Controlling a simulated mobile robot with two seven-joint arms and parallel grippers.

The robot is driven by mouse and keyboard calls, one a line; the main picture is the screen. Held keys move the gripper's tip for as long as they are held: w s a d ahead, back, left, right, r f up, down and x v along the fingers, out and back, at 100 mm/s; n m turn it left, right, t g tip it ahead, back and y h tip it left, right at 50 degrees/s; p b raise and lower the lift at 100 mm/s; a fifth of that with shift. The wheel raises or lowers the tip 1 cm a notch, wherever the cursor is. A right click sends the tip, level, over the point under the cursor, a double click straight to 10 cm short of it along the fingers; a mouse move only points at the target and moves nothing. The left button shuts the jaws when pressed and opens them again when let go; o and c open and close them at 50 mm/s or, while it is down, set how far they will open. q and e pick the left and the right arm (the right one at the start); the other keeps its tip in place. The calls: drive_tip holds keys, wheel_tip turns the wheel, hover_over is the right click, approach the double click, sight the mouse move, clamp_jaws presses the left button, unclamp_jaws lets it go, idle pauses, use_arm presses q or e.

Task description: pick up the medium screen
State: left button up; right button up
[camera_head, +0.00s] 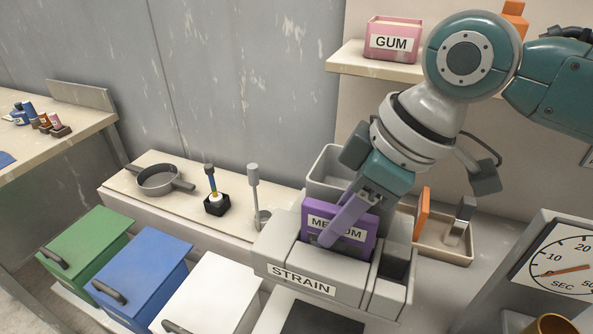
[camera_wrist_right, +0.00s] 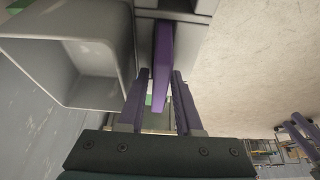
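The medium screen (camera_head: 358,248) is a purple panel with a white MEDIUM label. It stands in a slot of the grey STRAIN holder (camera_head: 274,250). My right gripper (camera_head: 328,238) is at the screen, with one purple finger across the front of its label. In the right wrist view the purple screen (camera_wrist_right: 162,65) is between the two fingers of my right gripper (camera_wrist_right: 160,78). Gaps show on both sides of it, so the gripper is open around the screen. The screen's lower part is hidden in the holder. My left gripper is not in view.
A grey open bin (camera_head: 326,170) stands just behind the holder. A tray (camera_head: 462,258) with an orange panel (camera_head: 422,212) is to the right, near a dial timer (camera_head: 560,268). A pink GUM box (camera_head: 393,30) sits on the shelf above.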

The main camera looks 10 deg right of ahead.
clamp_jaws()
idle(1.2)
